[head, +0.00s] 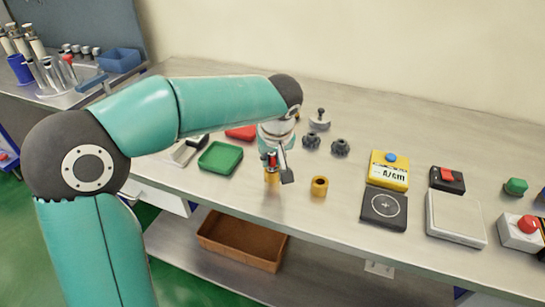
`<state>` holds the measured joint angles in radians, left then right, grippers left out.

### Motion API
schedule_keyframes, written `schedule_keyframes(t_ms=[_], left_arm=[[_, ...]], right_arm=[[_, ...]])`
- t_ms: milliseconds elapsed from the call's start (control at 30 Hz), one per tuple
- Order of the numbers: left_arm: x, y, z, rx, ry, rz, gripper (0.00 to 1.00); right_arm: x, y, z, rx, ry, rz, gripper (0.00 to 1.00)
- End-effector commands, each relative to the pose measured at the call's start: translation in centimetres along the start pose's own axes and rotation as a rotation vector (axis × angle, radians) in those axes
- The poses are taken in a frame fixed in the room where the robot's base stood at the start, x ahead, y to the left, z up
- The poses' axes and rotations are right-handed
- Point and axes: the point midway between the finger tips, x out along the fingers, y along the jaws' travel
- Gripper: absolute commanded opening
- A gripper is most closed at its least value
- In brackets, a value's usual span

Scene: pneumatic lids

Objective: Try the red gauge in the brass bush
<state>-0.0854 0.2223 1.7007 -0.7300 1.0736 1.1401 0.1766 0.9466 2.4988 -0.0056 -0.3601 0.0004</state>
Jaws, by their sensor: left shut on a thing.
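My left gripper (279,170) points down over the front part of the bench and is shut on the red gauge (271,160), of which only a small red part shows between the fingers. Directly below the red part is a brass-coloured cylinder (271,176); I cannot tell whether the gauge is inside it, touching it or just in front of it. A second brass bush (319,186) with a dark open bore stands upright on the bench to the right, apart from the gripper. My right gripper is not in view.
Dark knobs (340,147) stand behind the bush. A yellow meter (389,170), black scale (384,208), white scale (455,218) and red-button box (522,230) fill the right.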

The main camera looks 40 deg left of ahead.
Motion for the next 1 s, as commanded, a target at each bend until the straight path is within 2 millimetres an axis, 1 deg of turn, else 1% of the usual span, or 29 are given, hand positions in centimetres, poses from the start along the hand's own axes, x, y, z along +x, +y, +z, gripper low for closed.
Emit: schedule_keyframes(t_ms=[567, 1000], left_arm=[[-0.05, 0.02, -0.03, 0.0, 0.001, 0.001, 0.0], [-0.79, 0.03, -0.32, 0.0, 0.001, 0.0, 0.0]], right_arm=[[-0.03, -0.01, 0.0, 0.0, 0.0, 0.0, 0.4], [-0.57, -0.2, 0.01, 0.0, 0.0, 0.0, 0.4]])
